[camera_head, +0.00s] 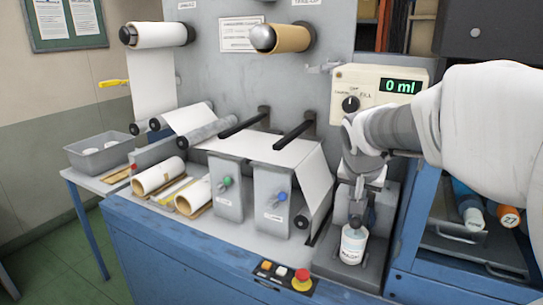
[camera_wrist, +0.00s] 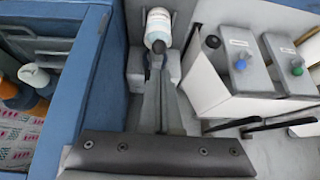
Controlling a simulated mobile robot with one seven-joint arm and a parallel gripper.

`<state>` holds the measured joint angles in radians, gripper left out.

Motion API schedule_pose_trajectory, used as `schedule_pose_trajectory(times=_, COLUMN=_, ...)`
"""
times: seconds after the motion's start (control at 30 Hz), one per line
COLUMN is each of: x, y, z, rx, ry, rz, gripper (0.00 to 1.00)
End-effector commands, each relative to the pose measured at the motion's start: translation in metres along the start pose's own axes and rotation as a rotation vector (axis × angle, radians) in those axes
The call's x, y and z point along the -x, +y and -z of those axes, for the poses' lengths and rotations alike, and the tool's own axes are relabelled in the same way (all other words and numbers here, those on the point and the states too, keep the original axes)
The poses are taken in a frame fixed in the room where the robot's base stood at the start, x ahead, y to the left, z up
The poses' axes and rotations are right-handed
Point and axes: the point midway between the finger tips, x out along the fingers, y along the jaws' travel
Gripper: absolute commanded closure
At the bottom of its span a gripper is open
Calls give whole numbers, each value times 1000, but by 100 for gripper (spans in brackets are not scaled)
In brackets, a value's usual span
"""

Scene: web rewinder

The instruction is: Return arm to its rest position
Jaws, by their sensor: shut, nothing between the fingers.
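My arm reaches in from the right in the head view. My gripper (camera_head: 356,218) points down at the dispenser station on the right of the machine. Its fingers are shut with nothing between them. A small white labelled bottle (camera_head: 353,243) stands upright on the station's base just below the fingertips. In the wrist view the bottle (camera_wrist: 158,27) is just beyond the shut fingertips (camera_wrist: 157,48). I cannot tell whether they touch. The dispenser box (camera_head: 378,90) reads "0 ml" and sits behind my wrist, partly hidden by my arm.
Two grey boxes with a green knob (camera_head: 226,182) and a blue knob (camera_head: 282,195) stand left of my gripper. A red stop button (camera_head: 302,280) is on the front edge. A blue cabinet (camera_head: 405,210) with bottles is at right. Black bars (camera_head: 295,135) stick out from the panel.

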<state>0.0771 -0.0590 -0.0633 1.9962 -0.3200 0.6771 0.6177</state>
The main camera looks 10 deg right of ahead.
Motion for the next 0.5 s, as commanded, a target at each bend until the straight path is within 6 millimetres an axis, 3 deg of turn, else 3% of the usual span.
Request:
schedule_pose_trajectory(times=0.2, x=59, y=5, z=-64, rx=145, ry=-36, rz=77, gripper=100)
schedule_pose_trajectory(times=0.5, x=109, y=18, z=-165, rx=374, ry=-81, rz=195, gripper=100)
